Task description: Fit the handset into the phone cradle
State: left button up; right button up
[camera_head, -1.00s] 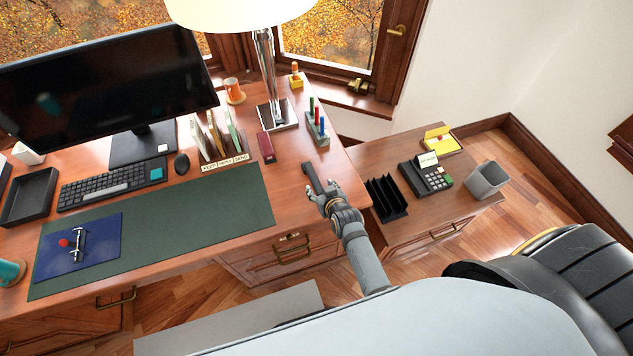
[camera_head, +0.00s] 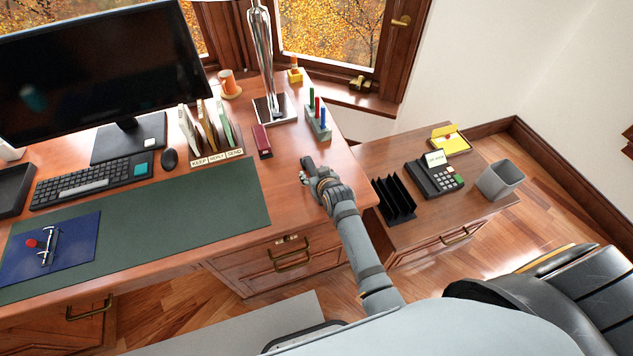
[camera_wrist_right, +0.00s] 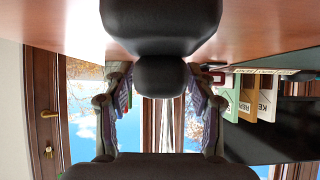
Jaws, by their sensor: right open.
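The black handset (camera_head: 307,163) lies on the right part of the wooden desk, mostly covered by my right gripper in the head view. In the right wrist view the handset (camera_wrist_right: 160,25) is a dark rounded shape at top centre. My right gripper (camera_head: 314,176) is low over the desk at the handset. Its fingers (camera_wrist_right: 160,95) are spread, one on each side of the handset's near end; I cannot tell whether they touch it. The dark phone (camera_head: 436,178) with its keypad and white card stands on the lower side cabinet to the right. My left gripper is out of view.
A black upright rack (camera_head: 395,200) stands between the gripper and the phone. A grey bin (camera_head: 499,180) and a yellow note box (camera_head: 450,140) are near the phone. A pen block (camera_head: 318,122), a red stapler-like item (camera_head: 262,141) and a lamp (camera_head: 270,108) stand behind the gripper.

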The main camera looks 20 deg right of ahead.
jog(key=shift+r, duration=0.1)
grip_shut()
jog(key=shift+r, duration=0.1)
dwell(0.3)
